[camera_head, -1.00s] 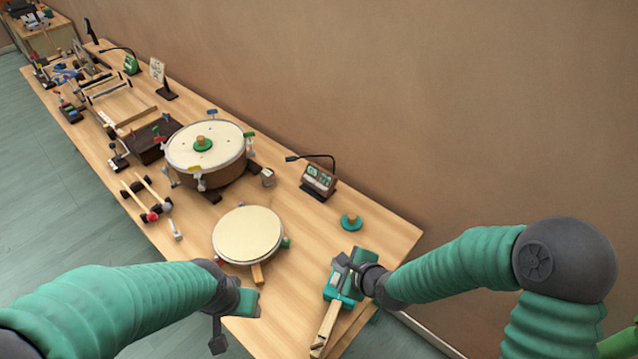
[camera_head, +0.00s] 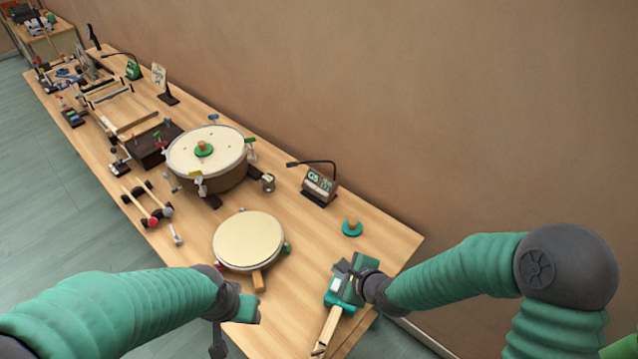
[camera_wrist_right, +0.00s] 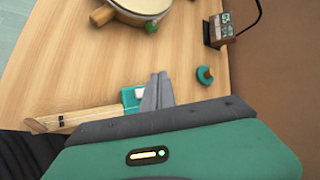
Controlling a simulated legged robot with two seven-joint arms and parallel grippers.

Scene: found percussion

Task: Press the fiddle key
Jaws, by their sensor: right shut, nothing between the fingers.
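The fiddle is a teal box with a pale wooden neck (camera_head: 327,328) at the table's near right end. A small white key (camera_head: 336,285) sits on the teal body (camera_head: 333,298). In the right wrist view the neck (camera_wrist_right: 75,118) points left and the white key (camera_wrist_right: 139,93) lies just left of my fingers. My right gripper (camera_head: 342,267) is shut and empty, its fingertips (camera_wrist_right: 158,91) at or just above the teal body beside the key; I cannot tell whether they touch. My left gripper (camera_head: 230,325) hangs near the table's front edge, left of the fiddle; its jaws are unclear.
A round pale drum (camera_head: 248,240) lies left of the fiddle, with a larger drum (camera_head: 206,150) behind it. A small teal ring-shaped piece (camera_head: 352,229) and a lamp with a display box (camera_head: 319,186) stand toward the wall. Mallets (camera_head: 148,207) lie at the left edge.

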